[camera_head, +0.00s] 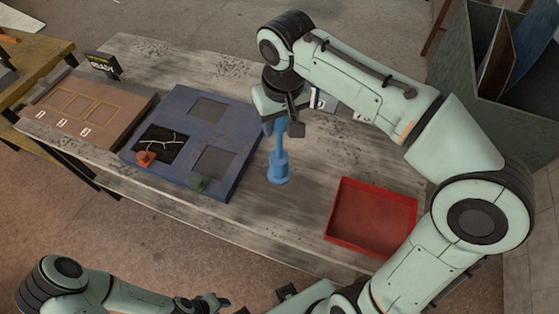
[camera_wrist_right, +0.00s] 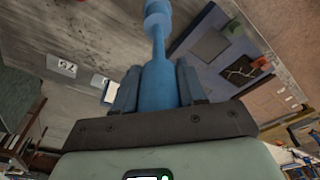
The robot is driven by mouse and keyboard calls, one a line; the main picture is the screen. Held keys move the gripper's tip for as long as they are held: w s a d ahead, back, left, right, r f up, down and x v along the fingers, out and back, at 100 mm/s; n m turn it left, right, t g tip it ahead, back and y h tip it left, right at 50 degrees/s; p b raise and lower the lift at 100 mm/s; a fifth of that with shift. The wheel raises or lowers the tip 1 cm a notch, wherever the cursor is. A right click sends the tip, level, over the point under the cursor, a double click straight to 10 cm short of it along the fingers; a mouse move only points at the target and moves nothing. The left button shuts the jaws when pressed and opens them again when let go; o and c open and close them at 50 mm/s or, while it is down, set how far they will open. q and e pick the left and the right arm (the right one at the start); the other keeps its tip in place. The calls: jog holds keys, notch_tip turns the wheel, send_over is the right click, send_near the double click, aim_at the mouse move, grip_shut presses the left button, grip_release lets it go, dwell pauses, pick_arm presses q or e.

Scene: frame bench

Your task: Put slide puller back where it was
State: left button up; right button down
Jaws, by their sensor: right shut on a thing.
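The slide puller (camera_head: 278,166) is a blue tool with a thin neck and a wider round end. My right gripper (camera_head: 281,124) is shut on its upper part and holds it upright, between the blue panel and the red tray in the head view. I cannot tell whether its lower end touches the bench. In the right wrist view the slide puller (camera_wrist_right: 158,60) sits between the two fingers (camera_wrist_right: 158,90) and points away from the palm. My left arm shows at the bottom left of the head view; the state of its gripper is unclear.
A blue panel (camera_head: 234,166) with square windows lies left of the puller; one window is dark with pale branching lines. An orange knob (camera_head: 146,158) and a green knob (camera_head: 200,184) sit at its front. A brown board (camera_head: 118,97), a "READY" sign (camera_head: 103,65) and a red tray (camera_head: 332,218) share the bench.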

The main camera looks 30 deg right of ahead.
aim_at(278, 153)
jog(key=f, duration=0.5)
jog(key=f+b, duration=0.1)
jog(key=f, duration=0.1)
jog(key=shift+w+f, duration=0.15)
jog(key=shift+w, duration=0.15)
pick_arm(q)
jog(key=shift+s+f+b, duration=0.25)
jog(key=shift+s+f, duration=0.1)
jog(key=shift+f, duration=0.35)
jog(key=shift+s+f+b, duration=0.2)
jog(key=shift+s+f, duration=0.15)
jog(key=shift+f, duration=0.35)
pick_arm(e)
jog(key=shift+f, duration=2.55)
jog(key=shift+f, duration=0.15)
pick_arm(q)
jog(key=shift+f, duration=0.15)
pick_arm(e)
jog(key=c, duration=0.6)
grip_release()
jog(key=shift+c, duration=0.2)
